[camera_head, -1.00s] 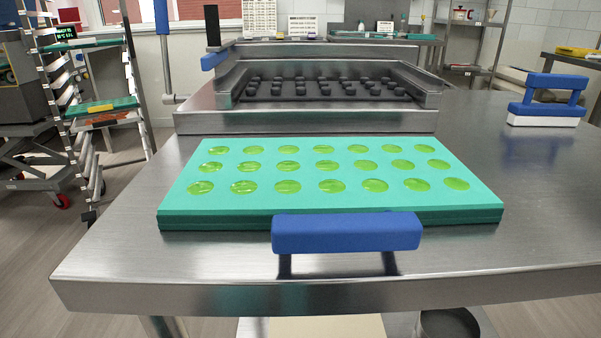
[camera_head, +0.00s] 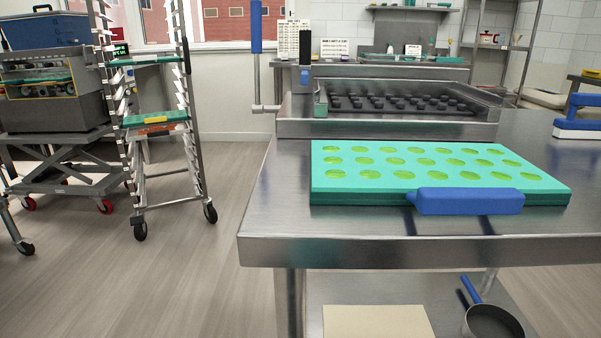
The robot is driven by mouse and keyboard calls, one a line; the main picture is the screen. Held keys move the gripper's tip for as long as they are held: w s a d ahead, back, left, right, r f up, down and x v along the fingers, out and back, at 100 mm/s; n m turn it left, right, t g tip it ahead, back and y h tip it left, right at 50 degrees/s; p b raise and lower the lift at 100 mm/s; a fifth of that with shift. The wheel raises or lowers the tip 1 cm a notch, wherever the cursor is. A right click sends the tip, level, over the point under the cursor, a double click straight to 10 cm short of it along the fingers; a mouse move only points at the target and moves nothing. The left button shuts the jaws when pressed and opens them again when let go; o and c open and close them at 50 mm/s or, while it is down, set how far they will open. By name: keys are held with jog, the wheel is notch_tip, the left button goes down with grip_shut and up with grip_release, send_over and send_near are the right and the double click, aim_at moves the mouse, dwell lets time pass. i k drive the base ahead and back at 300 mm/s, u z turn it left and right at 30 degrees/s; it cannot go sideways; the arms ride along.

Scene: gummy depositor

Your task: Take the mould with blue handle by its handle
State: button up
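The teal mould (camera_head: 330,198) lies flat on the steel table, with rows of cavities holding green-yellow filling. Its blue handle (camera_head: 470,201) sticks out at its front side, toward me, near the table's front edge. My gripper is not in this view, so I cannot see where it is or what it holds.
The steel table (camera_head: 300,225) carries a depositor (camera_head: 400,128) behind the mould and a blue-handled tool (camera_head: 578,128) at the right. A rack (camera_head: 140,120) with teal trays and a wheeled lift cart (camera_head: 60,160) stand left. A pan (camera_head: 493,322) sits below. Floor between rack and table is clear.

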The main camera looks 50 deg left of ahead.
aim_at(438, 178)
jog(key=u, duration=1.6)
